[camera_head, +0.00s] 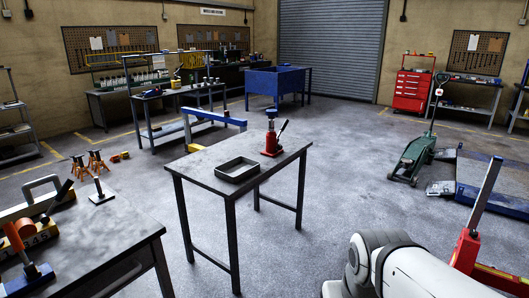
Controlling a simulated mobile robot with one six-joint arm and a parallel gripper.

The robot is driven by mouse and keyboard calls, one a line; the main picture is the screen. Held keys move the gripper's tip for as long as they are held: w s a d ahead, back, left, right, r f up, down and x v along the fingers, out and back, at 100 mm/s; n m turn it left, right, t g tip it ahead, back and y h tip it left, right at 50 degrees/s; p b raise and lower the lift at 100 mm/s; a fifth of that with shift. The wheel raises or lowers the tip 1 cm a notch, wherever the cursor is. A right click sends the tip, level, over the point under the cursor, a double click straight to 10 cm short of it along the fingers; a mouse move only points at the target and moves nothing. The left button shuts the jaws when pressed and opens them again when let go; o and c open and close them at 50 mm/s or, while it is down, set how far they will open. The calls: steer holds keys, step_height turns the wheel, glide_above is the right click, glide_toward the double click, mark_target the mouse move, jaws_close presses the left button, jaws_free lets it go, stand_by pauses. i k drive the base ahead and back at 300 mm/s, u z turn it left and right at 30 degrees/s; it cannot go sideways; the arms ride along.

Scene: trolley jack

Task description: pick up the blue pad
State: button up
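A small blue piece (271,113), which looks like the blue pad, sits on top of the red bottle jack (270,143). The jack stands upright near the far right end of the middle table (205,160), with its dark lever slanting up to the right. The blue piece is small, and its exact shape is hard to tell. My white arm (410,272) shows at the bottom right, well apart from the table. My gripper is out of the picture.
A shallow grey tray (237,179) lies in front of the jack. A cluttered workbench (110,225) stands at the lower left. A green trolley jack (412,157) and a red stand with a grey post (468,247) are at the right. The floor between is clear.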

mark_target(269, 112)
steer(key=z, duration=0.1)
steer(key=i, duration=1.85)
steer(key=z, duration=0.3)
steer(key=i, duration=1.3)
steer(key=z, duration=0.05)
